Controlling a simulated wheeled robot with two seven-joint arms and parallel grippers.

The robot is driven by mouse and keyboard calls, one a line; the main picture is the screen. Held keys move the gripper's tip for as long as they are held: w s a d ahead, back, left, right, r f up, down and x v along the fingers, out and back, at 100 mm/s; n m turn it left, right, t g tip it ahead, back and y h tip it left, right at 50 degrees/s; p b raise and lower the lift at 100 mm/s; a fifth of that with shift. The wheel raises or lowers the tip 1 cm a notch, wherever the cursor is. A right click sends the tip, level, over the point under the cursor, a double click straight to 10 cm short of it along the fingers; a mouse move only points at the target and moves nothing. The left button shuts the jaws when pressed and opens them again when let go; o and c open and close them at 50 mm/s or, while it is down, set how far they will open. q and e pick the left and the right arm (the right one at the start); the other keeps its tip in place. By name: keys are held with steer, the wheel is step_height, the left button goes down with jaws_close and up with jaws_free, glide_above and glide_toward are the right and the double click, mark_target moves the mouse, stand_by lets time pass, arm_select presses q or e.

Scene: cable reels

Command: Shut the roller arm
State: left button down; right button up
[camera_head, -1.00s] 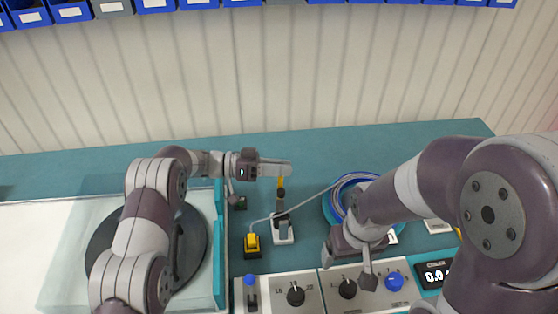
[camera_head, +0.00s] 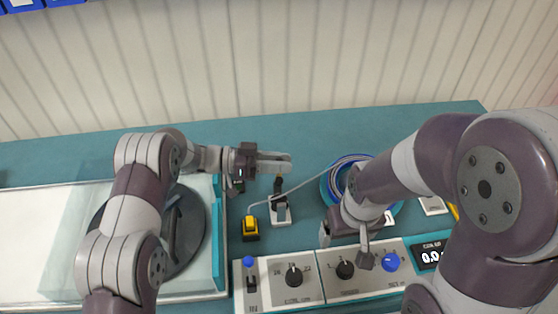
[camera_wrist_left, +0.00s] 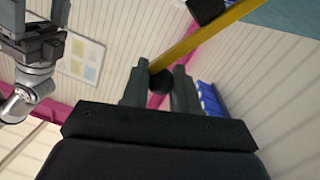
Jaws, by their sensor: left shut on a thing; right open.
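The roller arm unit (camera_head: 281,214) has a pale base and a dark upright part (camera_head: 279,189) and stands on the teal bench right of the yellow block. In the left wrist view a yellow bar (camera_wrist_left: 205,38) runs diagonally, with a round black knob (camera_wrist_left: 160,82) between my fingertips. My left gripper (camera_head: 288,163) is above the unit, shut on that knob, and it also shows in the left wrist view (camera_wrist_left: 160,85). In the head view the gripper hides the knob and nearly all of the bar. My right gripper (camera_head: 346,247) is open above the control panel's back edge.
A thin cable runs from the yellow block (camera_head: 250,227) past the unit to the blue reel (camera_head: 329,190), partly behind my right arm. The control panel (camera_head: 310,285) with knobs lies in front. A clear-walled box (camera_head: 219,245) with a dark disc (camera_head: 190,235) stands left. The bench behind is clear.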

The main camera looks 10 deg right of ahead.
arm_select(q)
steer(key=shift+f, duration=0.1)
steer(key=c, duration=0.9)
jaws_free()
steer(key=shift+w, duration=0.1)
step_height(320, 180, up, 4)
steer(key=shift+f+b, duration=0.25)
steer(key=shift+b, duration=0.2)
steer(key=s+d+r+b, duration=0.1)
steer(key=s+d+r, duration=0.6)
steer(key=d, duration=0.2)
steer(key=shift+s+r, duration=0.25)
